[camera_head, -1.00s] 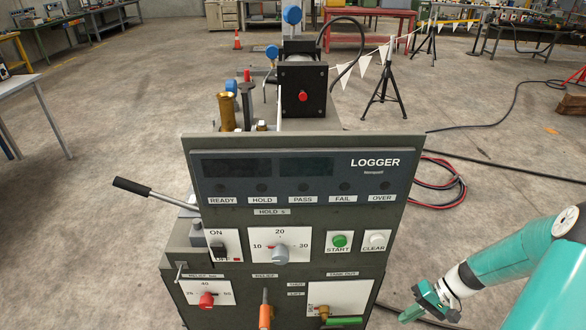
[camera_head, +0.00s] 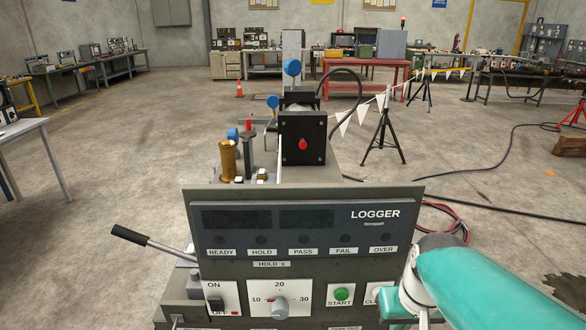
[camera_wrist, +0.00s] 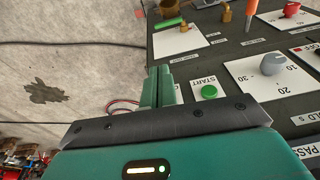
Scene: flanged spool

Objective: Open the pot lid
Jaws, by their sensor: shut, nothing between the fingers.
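No pot or pot lid can be made out in either view. My gripper (camera_wrist: 159,78) is shut and empty, its two teal fingers together. In the wrist view it is in front of the dark panel, just left of the green START button (camera_wrist: 209,91), apparently over the CLEAR button's place. In the head view my teal arm covers the right edge of the LOGGER panel (camera_head: 300,218), and the fingertips are not clear there. The START button also shows in the head view (camera_head: 342,293). The grey hold dial (camera_head: 280,308) is left of it.
Behind the panel stand a black block with a red button (camera_head: 303,145), a brass cylinder (camera_head: 228,160) and blue round gauges (camera_head: 292,68). A black-handled lever (camera_head: 130,235) sticks out left. In the wrist view a green-handled valve (camera_wrist: 168,23) and orange handle (camera_wrist: 254,20) lie beyond my fingers.

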